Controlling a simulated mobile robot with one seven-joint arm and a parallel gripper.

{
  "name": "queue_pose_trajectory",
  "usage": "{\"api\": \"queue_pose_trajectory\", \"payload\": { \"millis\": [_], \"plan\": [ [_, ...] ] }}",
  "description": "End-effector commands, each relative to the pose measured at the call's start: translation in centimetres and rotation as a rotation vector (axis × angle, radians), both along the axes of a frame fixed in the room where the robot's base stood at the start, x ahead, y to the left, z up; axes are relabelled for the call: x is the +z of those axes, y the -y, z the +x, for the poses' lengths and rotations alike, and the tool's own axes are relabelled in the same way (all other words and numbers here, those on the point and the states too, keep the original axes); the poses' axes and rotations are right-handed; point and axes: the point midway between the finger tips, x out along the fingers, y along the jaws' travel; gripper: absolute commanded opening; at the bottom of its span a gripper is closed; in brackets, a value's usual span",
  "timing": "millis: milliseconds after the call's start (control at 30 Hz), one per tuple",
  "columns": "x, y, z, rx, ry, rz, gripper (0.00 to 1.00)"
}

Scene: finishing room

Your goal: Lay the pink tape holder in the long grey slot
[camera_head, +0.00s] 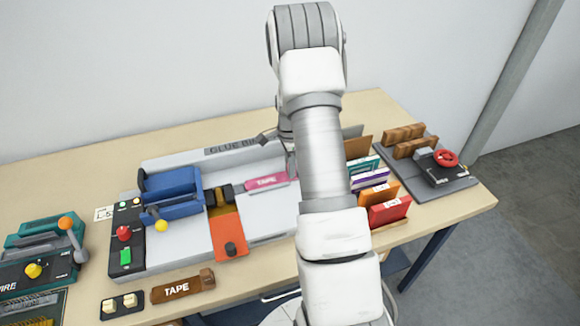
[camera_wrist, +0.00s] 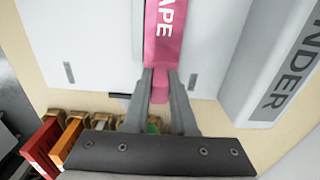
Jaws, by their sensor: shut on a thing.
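The pink tape holder (camera_head: 266,182), lettered TAPE, is over the right part of the grey glue binder bed, near its middle. My gripper (camera_wrist: 160,88) is shut on the narrow end of the pink holder, which also shows in the wrist view (camera_wrist: 163,38). A narrow grey strip (camera_wrist: 138,28) runs along the left side of the holder there; it may be the edge of the long grey slot. Most of the slot is hidden or unclear, and I cannot tell whether the holder touches the bed. My arm hides the bed's right end.
A blue carriage (camera_head: 172,192) and an orange plate (camera_head: 229,236) stand left of the holder. The binder's raised back wall (camera_head: 190,158) runs behind. Coloured upright books (camera_head: 388,210) stand right of my arm. A brown TAPE block (camera_head: 182,287) lies in front.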

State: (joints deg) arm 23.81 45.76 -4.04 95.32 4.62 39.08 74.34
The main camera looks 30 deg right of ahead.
Motion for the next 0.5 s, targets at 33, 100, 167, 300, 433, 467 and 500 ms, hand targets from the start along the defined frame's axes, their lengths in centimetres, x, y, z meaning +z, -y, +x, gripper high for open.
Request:
{"api": "queue_pose_trajectory", "payload": {
  "millis": [33, 100, 167, 300, 433, 467, 500],
  "plan": [
    [-0.19, 0.0, 0.01, 0.0, 0.0, 0.0, 0.0],
    [-0.33, 0.0, 0.01, 0.0, 0.0, 0.0, 0.0],
    [-0.45, 0.0, 0.01, 0.0, 0.0, 0.0, 0.0],
    [-0.4, 0.0, 0.01, 0.0, 0.0, 0.0, 0.37],
    [-0.4, 0.0, 0.0, 0.0, 0.0, 0.0, 0.37],
    [-0.4, 0.0, 0.01, 0.0, 0.0, 0.0, 0.37],
    [-0.42, 0.0, 0.0, 0.0, 0.0, 0.0, 0.37]
  ]
}}
